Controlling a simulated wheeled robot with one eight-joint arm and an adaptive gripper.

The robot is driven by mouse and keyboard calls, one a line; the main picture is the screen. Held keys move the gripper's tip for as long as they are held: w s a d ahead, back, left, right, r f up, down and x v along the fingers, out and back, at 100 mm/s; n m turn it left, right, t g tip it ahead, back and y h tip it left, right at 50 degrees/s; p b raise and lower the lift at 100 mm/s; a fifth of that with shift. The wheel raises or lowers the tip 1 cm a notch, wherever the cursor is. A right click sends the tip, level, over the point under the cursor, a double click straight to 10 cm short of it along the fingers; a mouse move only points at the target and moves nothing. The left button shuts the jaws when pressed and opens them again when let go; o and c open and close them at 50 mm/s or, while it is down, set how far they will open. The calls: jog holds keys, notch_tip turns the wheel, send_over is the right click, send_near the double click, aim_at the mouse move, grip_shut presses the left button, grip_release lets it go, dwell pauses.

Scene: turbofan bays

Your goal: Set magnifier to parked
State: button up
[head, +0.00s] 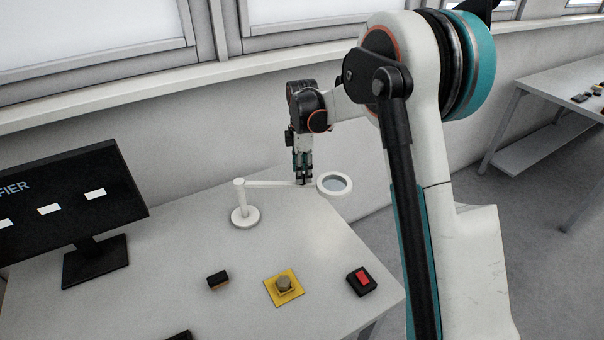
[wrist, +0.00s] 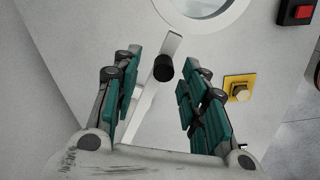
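The magnifier (head: 334,184) has a white ring with a lens at the end of a thin white arm, which swings out to the right from an upright post on a round base (head: 245,217). In the wrist view the ring (wrist: 205,10) is partly cut off at the top edge. A black knob (wrist: 163,69) stands on the magnifier's arm near the ring. My gripper (head: 303,180) points down at the arm beside the ring. In the wrist view my gripper (wrist: 162,78) is open, with the knob between its fingers and a gap visible on both sides.
A monitor (head: 70,205) showing "FIER" and several white boxes stands on the table (head: 190,265) at left. In front lie a black block (head: 217,281), a knob on a yellow plate (head: 284,287) and a red switch (head: 361,282). A wall and windows are behind.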

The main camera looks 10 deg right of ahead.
notch_tip(320, 180, up, 10)
jog(key=shift+r, duration=0.15)
dwell(0.3)
jog(key=s+d+r+m+t+b, duration=0.15)
jog(key=s+r+m, duration=0.25)
jog(key=s, duration=0.5)
jog(key=s+r+m+t, duration=0.2)
jog(key=s+r+m, duration=0.25)
jog(key=s, duration=0.55)
jog(key=s+f+m+t+b, duration=0.1)
jog(key=s+f+m+t, duration=0.1)
jog(key=s, duration=0.6)
jog(key=s+d+f+m+t, duration=0.1)
jog(key=s+f+m, duration=0.4)
jog(key=s, duration=0.3)
jog(key=shift+s+f+m+t+b, duration=0.25)
jog(key=shift+m+t+b, duration=0.15)
jog(key=shift+m, duration=0.45)
